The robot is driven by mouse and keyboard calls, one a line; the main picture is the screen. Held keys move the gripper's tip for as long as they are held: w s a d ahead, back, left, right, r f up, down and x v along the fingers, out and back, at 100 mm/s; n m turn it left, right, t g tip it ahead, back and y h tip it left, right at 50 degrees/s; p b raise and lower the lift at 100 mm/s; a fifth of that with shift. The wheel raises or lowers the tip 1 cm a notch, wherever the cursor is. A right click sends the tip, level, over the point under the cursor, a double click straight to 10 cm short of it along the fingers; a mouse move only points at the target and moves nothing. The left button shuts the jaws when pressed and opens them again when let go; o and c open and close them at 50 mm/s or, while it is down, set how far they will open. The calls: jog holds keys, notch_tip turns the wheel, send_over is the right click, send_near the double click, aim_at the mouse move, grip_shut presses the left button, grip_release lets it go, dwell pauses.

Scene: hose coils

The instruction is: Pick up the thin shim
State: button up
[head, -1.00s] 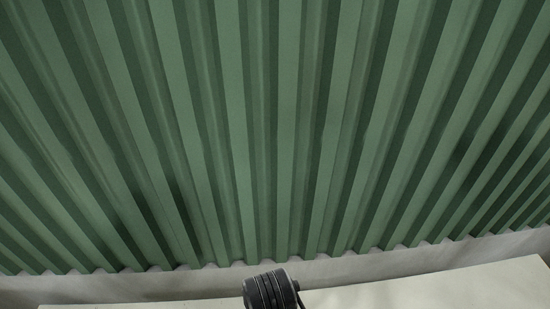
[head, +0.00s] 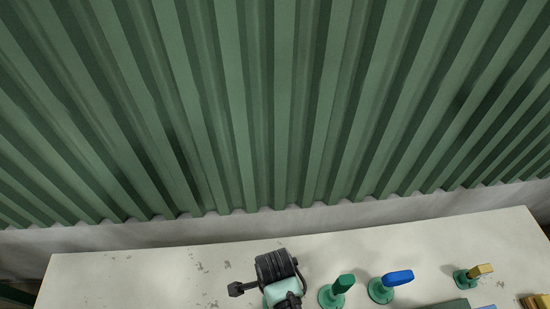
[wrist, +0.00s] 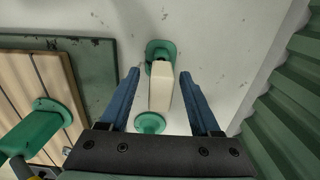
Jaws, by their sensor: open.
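In the wrist view a narrow cream bar (wrist: 161,87) lies between my two blue fingers, over a green round stand (wrist: 150,123) and a green bracket (wrist: 160,49). I cannot tell for sure that this bar is the thin shim. My gripper (wrist: 160,73) is open, with a gap showing on both sides of the bar, and neither finger visibly touches it. In the head view a green piece (head: 343,285), a blue piece (head: 398,278) and a yellow piece (head: 481,270) each rest on a green stand. The cream bar cannot be made out there.
The pale worn table (head: 150,273) is clear at the left. A green corrugated wall (head: 260,110) rises behind it. In the wrist view a dark green-edged board (wrist: 98,75) with wooden planks (wrist: 38,77) and another green fitting (wrist: 40,130) lie to the left.

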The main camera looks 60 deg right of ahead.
jog(key=shift+f, duration=0.1)
jog(key=shift+c, duration=0.3)
jog(key=c, duration=0.9)
grip_shut()
